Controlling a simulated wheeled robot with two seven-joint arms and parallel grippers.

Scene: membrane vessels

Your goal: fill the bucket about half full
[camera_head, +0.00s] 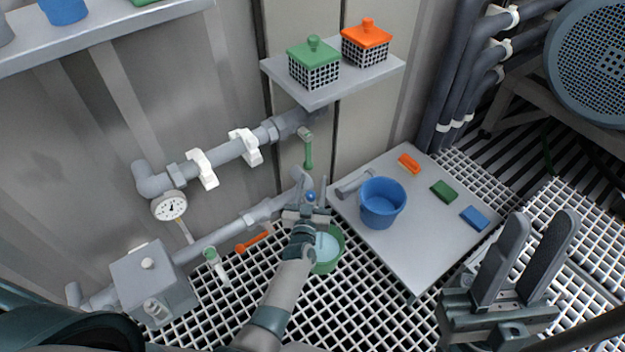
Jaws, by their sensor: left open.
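A green bucket (335,262) stands on the grated floor below the end of the lower wall pipe, partly hidden by my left wrist. A pale blue surface, looking like water, shows inside it; its level is hard to judge. A blue bucket (382,203) stands upright on the low grey table. A small blue round knob (310,197) shows between the fingers of my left gripper (310,190), which is open around it; contact cannot be told. My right gripper (528,245) is open and empty, in front of the table's right side.
The grey table (410,262) also holds orange (409,164), green (444,191) and blue (474,217) blocks and a grey cylinder (355,184). A green-handled valve (307,148), an orange lever (253,242), a gauge (170,206) and a grey box (153,283) line the wall. A shelf (335,88) bears two lidded baskets.

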